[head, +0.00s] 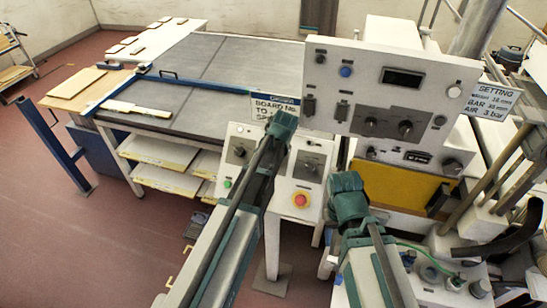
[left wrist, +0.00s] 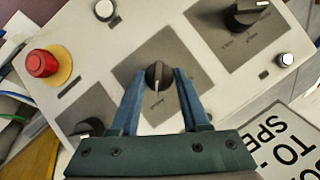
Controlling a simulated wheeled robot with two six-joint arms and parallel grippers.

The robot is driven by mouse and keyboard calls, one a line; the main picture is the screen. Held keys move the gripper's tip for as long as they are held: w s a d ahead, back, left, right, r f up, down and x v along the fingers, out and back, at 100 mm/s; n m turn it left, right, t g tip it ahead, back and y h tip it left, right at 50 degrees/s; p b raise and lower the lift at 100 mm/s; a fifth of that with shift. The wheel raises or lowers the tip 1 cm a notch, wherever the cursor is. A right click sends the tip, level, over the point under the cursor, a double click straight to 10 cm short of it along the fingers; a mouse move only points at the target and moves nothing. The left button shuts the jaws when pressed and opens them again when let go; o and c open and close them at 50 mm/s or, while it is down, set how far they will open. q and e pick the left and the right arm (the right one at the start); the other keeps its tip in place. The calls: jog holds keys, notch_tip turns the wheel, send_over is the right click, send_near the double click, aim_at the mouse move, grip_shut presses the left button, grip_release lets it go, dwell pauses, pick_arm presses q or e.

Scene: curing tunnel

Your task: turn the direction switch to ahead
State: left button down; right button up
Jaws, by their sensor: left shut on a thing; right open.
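A black rotary switch (left wrist: 158,76) with a pale pointer line sits on a dark grey plate of the white control panel (head: 262,135). The pointer faces the bottom of the left wrist view. My left gripper (left wrist: 160,80) has its blue fingers on both sides of this switch and is shut on it. In the head view my left gripper (head: 283,125) hides the switch. I cannot read the switch's labels. My right gripper (head: 347,190) is open and empty, right of the small panel and in front of the yellow plate.
Two other black knobs (left wrist: 245,14) (left wrist: 86,128) flank the held switch. A red button on a yellow ring (head: 301,200) is close by. A larger panel (head: 385,85) stands behind on the right. A grey table (head: 200,75) lies at the left.

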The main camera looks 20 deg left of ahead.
pick_arm(q)
jog(key=shift+s, duration=0.1)
dwell(0.5)
jog(key=shift+c, duration=1.9)
grip_release()
jog(key=shift+r, duration=0.1)
jog(key=p+v, duration=1.2)
jog(key=v, duration=0.1)
jog(key=shift+d+r+p, duration=0.25)
jog(key=shift+r+p, duration=0.05)
jog(key=shift+p, duration=0.1)
jog(key=s+d+f+n+g+b, duration=0.1)
jog(key=s+d+f+b, duration=0.3)
jog(key=s+f+b, duration=0.6)
jog(key=s+d+f+n+g+h+b, duration=0.1)
jog(key=s+d+f+b, duration=0.4)
jog(key=s+f+b, duration=0.5)
notch_tip(320, 180, down, 3)
jog(key=shift+s+d+f+g+b, duration=0.2)
jog(key=shift+s+g+b, duration=0.2)
jog(key=shift+g+b, duration=0.5)
